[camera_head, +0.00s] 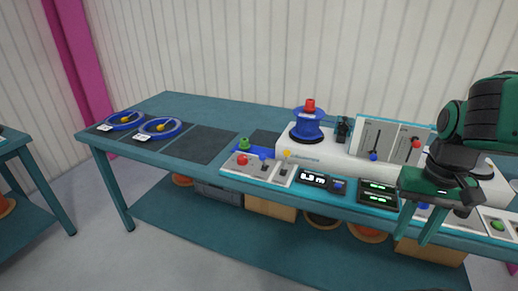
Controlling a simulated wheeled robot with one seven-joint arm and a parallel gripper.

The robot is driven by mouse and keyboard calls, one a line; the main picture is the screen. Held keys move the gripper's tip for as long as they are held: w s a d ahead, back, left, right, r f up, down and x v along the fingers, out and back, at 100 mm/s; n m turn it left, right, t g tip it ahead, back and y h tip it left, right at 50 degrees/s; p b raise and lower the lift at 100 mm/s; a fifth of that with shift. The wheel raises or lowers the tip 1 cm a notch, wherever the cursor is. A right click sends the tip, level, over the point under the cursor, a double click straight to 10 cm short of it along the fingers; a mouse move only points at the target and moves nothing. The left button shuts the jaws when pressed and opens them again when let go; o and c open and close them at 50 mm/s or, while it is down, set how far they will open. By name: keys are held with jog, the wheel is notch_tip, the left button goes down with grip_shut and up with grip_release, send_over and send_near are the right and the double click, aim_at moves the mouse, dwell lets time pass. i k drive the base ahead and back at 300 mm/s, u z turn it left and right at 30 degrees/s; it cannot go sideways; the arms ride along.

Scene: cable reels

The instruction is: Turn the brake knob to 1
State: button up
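My gripper (414,236) hangs at the right of the camera_head view, with its two green fingers pointing down and a gap between them. A pale control panel (480,219) runs along the front edge behind and right of the fingers. A small blue knob (423,206) shows between the fingers. Another blue knob (338,184) sits beside a lit length display (312,178). No label or scale is readable, so I cannot tell which is the brake knob.
A white machine carries a blue reel (307,124) with a red top. A lever panel (392,139) stands behind a green-lit display (378,193). A button box (257,167) sits left of them. Two blue reels (125,120) (160,128) lie at the far left; the bench between is mostly clear.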

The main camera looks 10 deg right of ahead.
aim_at(242, 160)
jog(key=z, duration=0.1)
jog(key=i, duration=0.95)
jog(key=u, duration=0.45)
